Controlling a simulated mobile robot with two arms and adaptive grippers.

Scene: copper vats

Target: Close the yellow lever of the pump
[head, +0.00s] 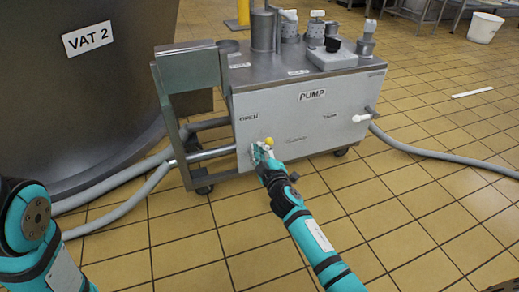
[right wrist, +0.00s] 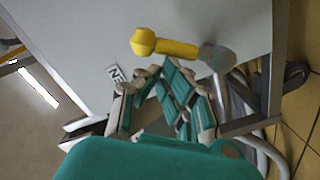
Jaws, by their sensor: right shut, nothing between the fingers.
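The pump (head: 305,125) is a grey metal cart with a flat front panel. Its yellow lever (head: 269,141) shows as a small yellow knob low on the left of the panel, below the OPEN label (head: 249,118). In the right wrist view the yellow lever (right wrist: 165,47) sticks out sideways from a grey metal pivot (right wrist: 215,57). My right gripper (head: 259,149) is at the lever, its fingers shut and empty. In the right wrist view the fingertips (right wrist: 163,70) lie just beside the lever; I cannot tell whether they touch. My left gripper is out of view.
A large vat marked VAT 2 (head: 75,90) stands left of the pump. Grey hoses (head: 130,190) run from the pump's left side, and another hose (head: 440,155) runs right. The tiled floor in front is clear.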

